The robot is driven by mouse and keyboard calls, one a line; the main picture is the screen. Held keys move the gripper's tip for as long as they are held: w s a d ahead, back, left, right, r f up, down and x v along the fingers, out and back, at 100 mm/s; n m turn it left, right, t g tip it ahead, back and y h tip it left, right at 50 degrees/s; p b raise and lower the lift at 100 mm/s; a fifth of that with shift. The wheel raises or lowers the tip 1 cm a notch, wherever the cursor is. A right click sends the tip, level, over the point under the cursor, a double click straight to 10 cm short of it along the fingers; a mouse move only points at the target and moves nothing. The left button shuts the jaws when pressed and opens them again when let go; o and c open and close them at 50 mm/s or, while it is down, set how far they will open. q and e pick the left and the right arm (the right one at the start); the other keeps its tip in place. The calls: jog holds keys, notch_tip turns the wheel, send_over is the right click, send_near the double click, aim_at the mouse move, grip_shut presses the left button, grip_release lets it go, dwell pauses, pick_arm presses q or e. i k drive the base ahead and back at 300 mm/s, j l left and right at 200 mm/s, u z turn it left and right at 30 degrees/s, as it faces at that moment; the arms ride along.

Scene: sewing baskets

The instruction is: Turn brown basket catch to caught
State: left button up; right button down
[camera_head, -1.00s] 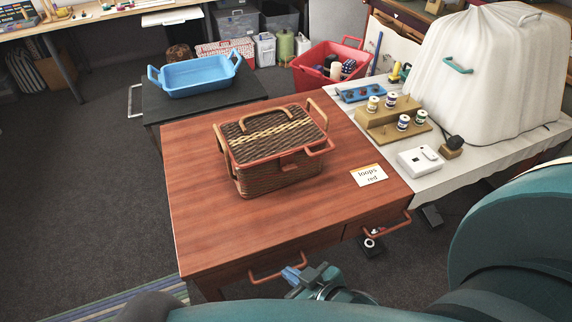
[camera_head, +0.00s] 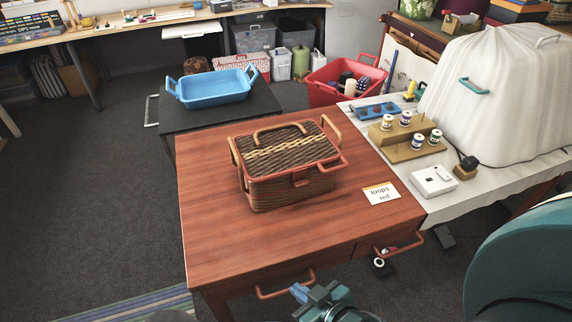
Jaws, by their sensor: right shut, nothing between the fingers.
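The brown wicker basket (camera_head: 292,192) stands upright on the red-brown wooden table. Its dark woven lid (camera_head: 262,150) with a pale band lies closed on top, with a brown handle (camera_head: 280,131) over it. A reddish front rim carries a small catch (camera_head: 301,182) at the front middle; its exact setting is too small to tell. My right gripper (camera_head: 312,292) is low at the front edge of the table, shut and empty, well apart from the basket. My left gripper is not in view.
A label card (camera_head: 381,193) lies right of the basket. Two drawer handles, left (camera_head: 286,287) and right (camera_head: 399,247), stick out at the table's front. A blue tray (camera_head: 213,90) sits on a dark stand behind. Thread spools on a wooden rack (camera_head: 400,130) stand at right. The tabletop's left part is clear.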

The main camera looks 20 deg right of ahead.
aim_at(299, 184)
jog(key=i+j+z, duration=0.25)
jog(key=j+z, duration=0.25)
jog(key=i+j+z, duration=0.1)
jog(key=j+z, duration=0.15)
jog(key=j, duration=0.25)
